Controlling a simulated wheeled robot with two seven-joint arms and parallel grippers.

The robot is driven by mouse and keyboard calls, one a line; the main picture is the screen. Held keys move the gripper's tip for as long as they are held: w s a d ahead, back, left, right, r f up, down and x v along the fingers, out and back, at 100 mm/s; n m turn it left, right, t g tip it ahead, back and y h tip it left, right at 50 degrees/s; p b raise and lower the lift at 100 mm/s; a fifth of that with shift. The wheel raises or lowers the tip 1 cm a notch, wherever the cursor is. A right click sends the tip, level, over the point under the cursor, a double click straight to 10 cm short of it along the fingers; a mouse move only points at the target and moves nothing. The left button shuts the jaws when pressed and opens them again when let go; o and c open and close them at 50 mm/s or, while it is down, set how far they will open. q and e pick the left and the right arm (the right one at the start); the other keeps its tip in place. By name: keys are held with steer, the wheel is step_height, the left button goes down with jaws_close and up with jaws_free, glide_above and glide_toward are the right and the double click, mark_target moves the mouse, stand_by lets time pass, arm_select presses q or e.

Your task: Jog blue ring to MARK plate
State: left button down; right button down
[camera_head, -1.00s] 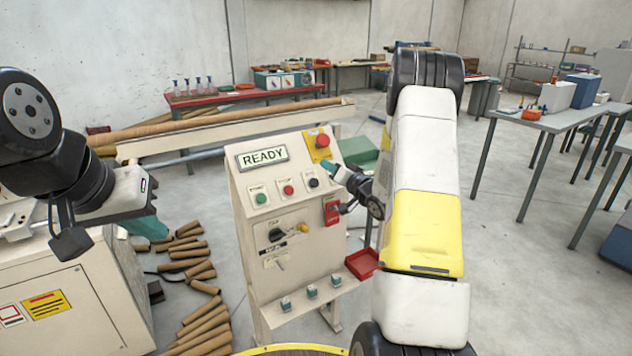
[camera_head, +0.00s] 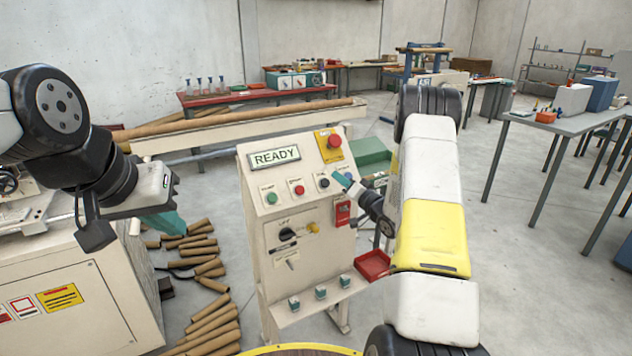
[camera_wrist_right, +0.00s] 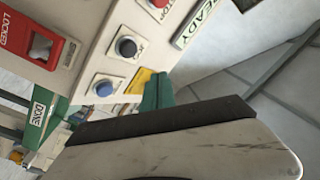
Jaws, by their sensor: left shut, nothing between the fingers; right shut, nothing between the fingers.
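The control console (camera_head: 310,285) stands in the middle with green (camera_head: 271,198), red (camera_head: 298,188) and dark (camera_head: 323,182) round buttons. The right wrist view shows the dark button (camera_wrist_right: 126,47) and a blue-topped button (camera_wrist_right: 104,88) beside it; this may be the blue one. My right gripper (camera_head: 342,180) is shut and empty; its teal tips are beside the dark button. They also show in the wrist view (camera_wrist_right: 155,92), right of the blue button. Contact cannot be told. My left gripper (camera_head: 168,222) is shut, left of the console. I cannot make out a blue ring or MARK plate.
A READY sign (camera_head: 274,157) and a red emergency button (camera_head: 334,141) sit above the buttons. A red LOCKED switch (camera_head: 343,212) and a red tray (camera_head: 372,265) are lower right. A DONE plate (camera_wrist_right: 38,115) shows beyond. Cardboard tubes (camera_head: 211,318) lie on the floor left.

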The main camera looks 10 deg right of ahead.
mark_target(330, 183)
steer(key=shift+w+a+f, duration=0.25)
steer(key=shift+w+f, duration=0.35)
steer(key=shift+w, duration=0.05)
steer(key=shift+w+a+f, duration=0.2)
steer(key=shift+w+f, duration=0.35)
steer(key=shift+w, duration=0.1)
steer(key=shift+w+a+f, duration=0.25)
steer(key=shift+w+f, duration=0.35)
steer(key=shift+w, duration=0.05)
stand_by(0.6)
steer(key=shift+w+a+f, duration=0.1)
steer(key=shift+w+f, duration=0.15)
steer(key=shift+w+a+f, duration=0.15)
steer(key=shift+w+f, duration=0.15)
stand_by(0.8)
stand_by(0.3)
steer(key=shift+s+d+r, duration=0.25)
steer(key=shift+s+r, duration=0.35)
steer(key=shift+s+d+r, duration=0.35)
steer(key=shift+s+r, duration=0.45)
steer(key=shift+s, duration=0.1)
steer(key=shift+s+d+r, duration=0.3)
steer(key=shift+s+r, duration=0.5)
steer(key=shift+s, duration=0.1)
stand_by(0.7)
